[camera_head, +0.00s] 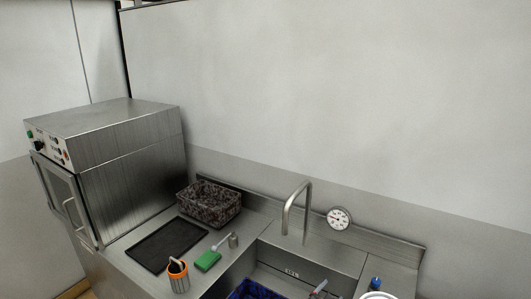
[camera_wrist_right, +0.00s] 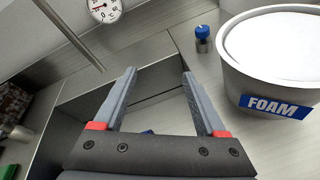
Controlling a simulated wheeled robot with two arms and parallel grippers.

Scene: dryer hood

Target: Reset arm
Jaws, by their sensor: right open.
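My right gripper (camera_wrist_right: 158,73) shows in the right wrist view with its two grey fingers wide apart. It is open, with nothing between the fingers, and it is over the sink (camera_wrist_right: 75,118). In the head view a small grey and red piece at the sink looks like one of its fingertips; the rest of the arm is out of the picture. My left gripper is in neither view.
A white bucket labelled FOAM (camera_wrist_right: 275,65) stands right of the gripper, near a blue-topped knob (camera_wrist_right: 202,36). The faucet (camera_head: 290,205) rises behind the sink beside a dial gauge (camera_head: 339,218). A steel machine (camera_head: 120,160), dark tray (camera_head: 165,245), basket (camera_head: 208,203), green brush (camera_head: 208,260) and orange-banded cup (camera_head: 178,275) stand left.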

